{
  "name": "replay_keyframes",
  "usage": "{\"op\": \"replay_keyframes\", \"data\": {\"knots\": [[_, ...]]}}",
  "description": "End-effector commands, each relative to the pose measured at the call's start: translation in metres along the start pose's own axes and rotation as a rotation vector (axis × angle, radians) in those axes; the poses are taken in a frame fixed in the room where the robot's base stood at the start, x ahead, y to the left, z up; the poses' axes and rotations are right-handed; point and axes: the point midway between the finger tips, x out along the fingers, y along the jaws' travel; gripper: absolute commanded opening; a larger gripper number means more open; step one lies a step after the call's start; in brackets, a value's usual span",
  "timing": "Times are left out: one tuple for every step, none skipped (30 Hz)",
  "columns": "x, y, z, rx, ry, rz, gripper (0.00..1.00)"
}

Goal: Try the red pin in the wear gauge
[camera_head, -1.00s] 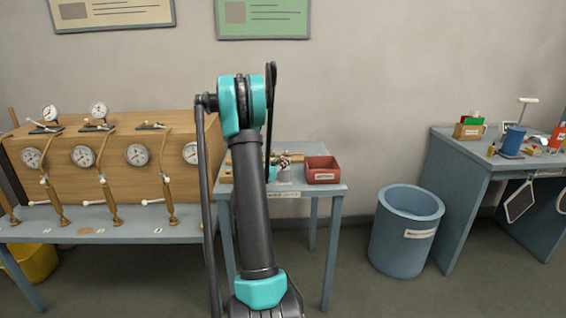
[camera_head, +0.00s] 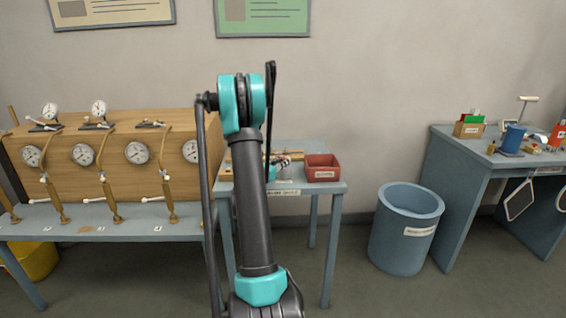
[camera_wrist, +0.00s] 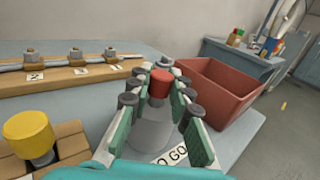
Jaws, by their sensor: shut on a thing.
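In the wrist view a red-capped pin (camera_wrist: 161,82) is between the fingers of my gripper (camera_wrist: 158,104), which is shut on it. A grey rounded body shows below the red cap; its lower end is hidden. A wooden board (camera_wrist: 72,83) with metal fittings and number labels lies at the back left. A yellow-capped piece (camera_wrist: 29,134) stands in a wooden block (camera_wrist: 73,144) at the lower left. I cannot tell which of these is the wear gauge. In the head view my arm mostly hides the gripper over the small table (camera_head: 310,189).
A red bin (camera_wrist: 222,86) stands close to the right of my gripper. A label partly reading "O GO" (camera_wrist: 172,159) lies on the table. In the head view, a gauge bench (camera_head: 110,233) is left, a blue barrel (camera_head: 400,245) and another table (camera_head: 455,160) right.

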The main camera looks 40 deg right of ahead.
Motion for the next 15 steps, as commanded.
{"op": "replay_keyframes", "data": {"knots": [[0.000, 0.000, 0.000, 0.000, 0.000, 0.000, 0.00], [0.000, 0.000, 0.001, 0.000, 0.000, 0.000, 0.00], [0.000, 0.000, 0.001, 0.000, 0.000, 0.000, 0.00], [0.000, 0.000, 0.002, 0.000, 0.000, 0.000, 0.00], [0.000, 0.000, 0.004, 0.000, 0.000, 0.000, 0.00], [0.000, 0.000, 0.005, 0.000, 0.000, 0.000, 0.00], [0.000, 0.000, 0.007, 0.000, 0.000, 0.000, 0.00], [0.000, 0.000, 0.008, 0.000, 0.000, 0.000, 0.00], [0.000, 0.000, 0.010, 0.000, 0.000, 0.000, 0.00], [0.000, 0.000, 0.011, 0.000, 0.000, 0.000, 0.00], [0.000, 0.000, 0.013, 0.000, 0.000, 0.000, 0.00], [0.000, 0.000, 0.015, 0.000, 0.000, 0.000, 0.00], [0.000, 0.000, 0.016, 0.000, 0.000, 0.000, 0.00], [0.000, 0.000, 0.017, 0.000, 0.000, 0.000, 0.00], [0.000, 0.000, 0.019, 0.000, 0.000, 0.000, 0.00]]}}
